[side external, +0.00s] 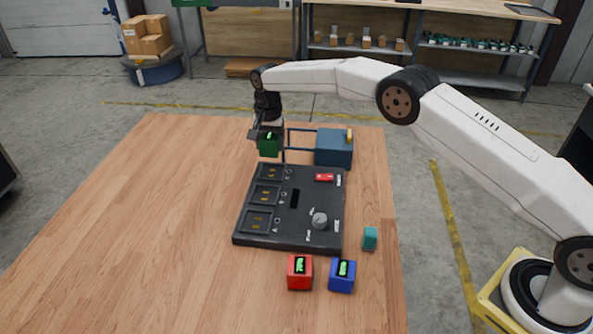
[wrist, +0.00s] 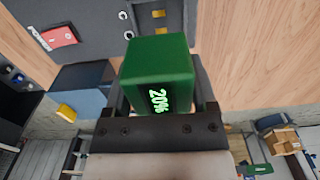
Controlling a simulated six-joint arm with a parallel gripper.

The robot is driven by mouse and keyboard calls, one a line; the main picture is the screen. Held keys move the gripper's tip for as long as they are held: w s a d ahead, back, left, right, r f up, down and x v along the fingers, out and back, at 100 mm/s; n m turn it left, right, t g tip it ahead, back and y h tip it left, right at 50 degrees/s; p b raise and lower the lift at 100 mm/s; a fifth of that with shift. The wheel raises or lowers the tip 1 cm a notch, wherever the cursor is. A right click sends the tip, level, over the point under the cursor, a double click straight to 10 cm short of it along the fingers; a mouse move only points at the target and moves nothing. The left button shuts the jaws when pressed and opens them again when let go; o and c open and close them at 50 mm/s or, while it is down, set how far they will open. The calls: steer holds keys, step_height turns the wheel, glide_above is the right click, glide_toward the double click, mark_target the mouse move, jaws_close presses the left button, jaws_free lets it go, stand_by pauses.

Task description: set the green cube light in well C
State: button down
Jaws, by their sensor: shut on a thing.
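The green cube light (side external: 269,147) has a lit green display and is held above the table, at the far end of the dark panel (side external: 300,240). In the wrist view the cube (wrist: 158,65) shows "20%" on its face. My gripper (side external: 266,136) is shut on it, with a finger on either side in the wrist view (wrist: 160,98). Well C (side external: 270,172) is the farthest of three square wells in the panel and looks empty. The cube appears above and just beyond well C; the exact gap cannot be told.
Wells B (side external: 265,195) and A (side external: 257,222) look empty. The panel has a red switch (side external: 324,177) and a grey knob (side external: 320,220). A blue box (side external: 334,150) stands behind it. The table's left is clear.

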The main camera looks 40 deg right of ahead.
mark_target(272, 173)
steer(key=shift+f, duration=0.1)
steer(key=shift+f, duration=1.65)
steer(key=shift+f, duration=1.5)
stand_by(1.0)
jaws_free()
stand_by(0.4)
steer(key=shift+r, duration=4.45)
